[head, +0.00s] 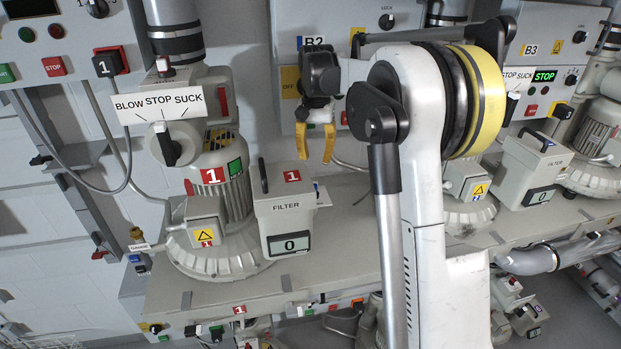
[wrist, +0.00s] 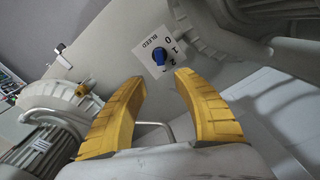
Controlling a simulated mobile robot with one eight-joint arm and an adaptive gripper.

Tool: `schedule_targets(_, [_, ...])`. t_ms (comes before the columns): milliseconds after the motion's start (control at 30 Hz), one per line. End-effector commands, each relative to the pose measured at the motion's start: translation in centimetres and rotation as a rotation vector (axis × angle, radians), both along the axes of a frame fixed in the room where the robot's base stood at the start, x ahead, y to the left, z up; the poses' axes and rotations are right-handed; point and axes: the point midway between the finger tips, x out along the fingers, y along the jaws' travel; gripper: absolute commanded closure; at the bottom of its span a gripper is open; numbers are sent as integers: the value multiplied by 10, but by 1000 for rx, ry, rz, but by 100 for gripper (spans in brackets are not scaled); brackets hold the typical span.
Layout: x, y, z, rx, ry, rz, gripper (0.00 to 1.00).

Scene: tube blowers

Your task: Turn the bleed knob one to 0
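In the wrist view, a blue bleed knob (wrist: 158,54) sits on a white plate (wrist: 150,66) marked BLEED, 0, 1 and 2. The plate appears rotated, and I cannot tell which number the knob points to. My gripper (wrist: 160,82) has two yellow fingers spread apart with nothing between them. The knob shows beyond the fingertips, apart from them. In the head view, my gripper (head: 315,141) hangs with its fingers down, above and right of the filter box (head: 284,221) marked 1. A bit of blue and white shows behind that box's right edge, mostly hidden; it may be the knob plate.
Blower one (head: 223,240) stands on the grey bench (head: 215,293) left of the filter box. Its BLOW STOP SUCK switch (head: 166,145) is above. The B2 panel is close behind the gripper. More blowers stand right.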

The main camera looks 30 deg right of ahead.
Motion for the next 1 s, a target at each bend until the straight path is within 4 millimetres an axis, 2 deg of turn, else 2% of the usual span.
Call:
schedule_targets(300, [0, 0, -60, 0, 0, 1, 64])
schedule_targets(500, [0, 0, -87, 0, 0, 1, 64])
schedule_targets(633, [0, 1, -94, 0, 0, 1, 64])
schedule_targets(867, [0, 1, -95, 0, 0, 1, 64])
schedule_targets(900, [0, 1, -95, 0, 0, 1, 68])
schedule_targets(967, [0, 1, -95, 0, 0, 1, 86])
schedule_targets(1000, [0, 1, -95, 0, 0, 1, 99])
